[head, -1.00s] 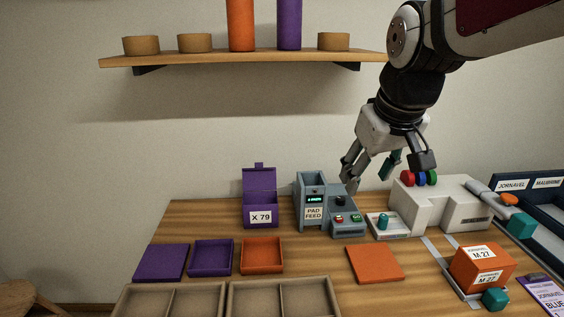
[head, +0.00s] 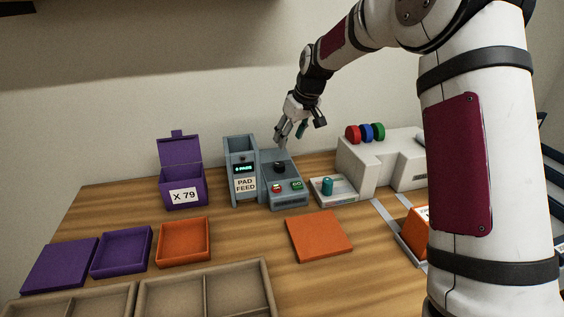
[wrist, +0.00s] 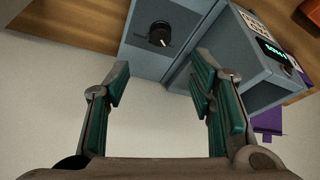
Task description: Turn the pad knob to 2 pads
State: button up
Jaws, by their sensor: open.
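The grey pad feed unit (head: 241,184) stands on the table towards the back, with a small green display (head: 243,168) too small to read surely. Its black round knob (head: 279,167) sits on the lower box to the right, behind a red and a green button. My gripper (head: 291,137) is open and empty, above and slightly behind the knob, not touching it. In the wrist view the knob (wrist: 159,35) lies beyond the open fingertips (wrist: 163,68), between them from side to side. A pale mark shows on the knob.
A purple open box (head: 183,190) labelled X 79 stands left of the feed. A white press (head: 376,160) with red, blue and green knobs stands to the right, with a small teal-knobbed tray (head: 333,193) between. An orange pad (head: 319,235) lies in front.

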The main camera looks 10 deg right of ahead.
aim_at(279, 164)
jog(key=x, duration=1.2)
jog(key=shift+w+a+f, duration=0.1)
jog(key=shift+f, duration=0.25)
jog(key=c, duration=1.2)
